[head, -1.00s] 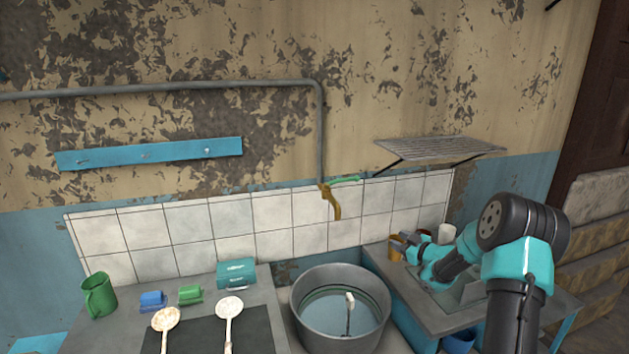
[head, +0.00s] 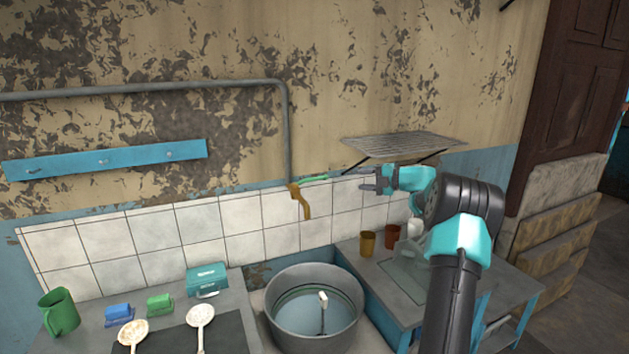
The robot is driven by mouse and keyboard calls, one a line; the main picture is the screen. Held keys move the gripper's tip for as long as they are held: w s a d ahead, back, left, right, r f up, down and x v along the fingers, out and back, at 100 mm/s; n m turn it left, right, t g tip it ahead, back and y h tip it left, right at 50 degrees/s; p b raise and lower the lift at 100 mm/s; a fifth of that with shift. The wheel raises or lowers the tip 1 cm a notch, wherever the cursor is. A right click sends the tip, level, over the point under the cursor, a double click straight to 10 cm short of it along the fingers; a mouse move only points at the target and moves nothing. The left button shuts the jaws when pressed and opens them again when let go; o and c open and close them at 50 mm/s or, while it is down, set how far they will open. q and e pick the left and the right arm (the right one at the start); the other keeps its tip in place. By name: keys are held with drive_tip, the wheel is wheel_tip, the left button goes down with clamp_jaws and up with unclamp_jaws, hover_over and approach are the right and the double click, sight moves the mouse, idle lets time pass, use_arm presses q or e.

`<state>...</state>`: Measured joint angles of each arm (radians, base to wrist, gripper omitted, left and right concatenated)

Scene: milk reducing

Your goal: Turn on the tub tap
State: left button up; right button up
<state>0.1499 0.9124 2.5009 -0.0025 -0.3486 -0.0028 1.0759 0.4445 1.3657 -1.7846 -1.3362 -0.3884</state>
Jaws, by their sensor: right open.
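The tub tap (head: 303,203) is a brass spout on the tiled wall, at the end of a grey pipe. Its green handle (head: 313,179) points to the right from its top. The round metal tub (head: 314,334) stands below it, with a small pale-headed object (head: 323,301) inside. My right gripper (head: 366,180) is open and empty, its fingers pointing left toward the handle. It appears to the right of the handle with a gap between them. My left gripper is not in view.
A wire shelf (head: 405,145) juts from the wall just above my right gripper. An amber cup (head: 367,243), a brown cup (head: 392,236) and a white cup (head: 415,228) stand on the right counter. A teal box (head: 207,279), green mug (head: 59,312) and ladles (head: 199,317) are at left.

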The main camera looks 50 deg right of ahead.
sight(319, 179)
drive_tip(key=x, duration=1.7)
drive_tip(key=shift+w, duration=0.2)
drive_tip(key=shift+c, duration=0.4)
clamp_jaws()
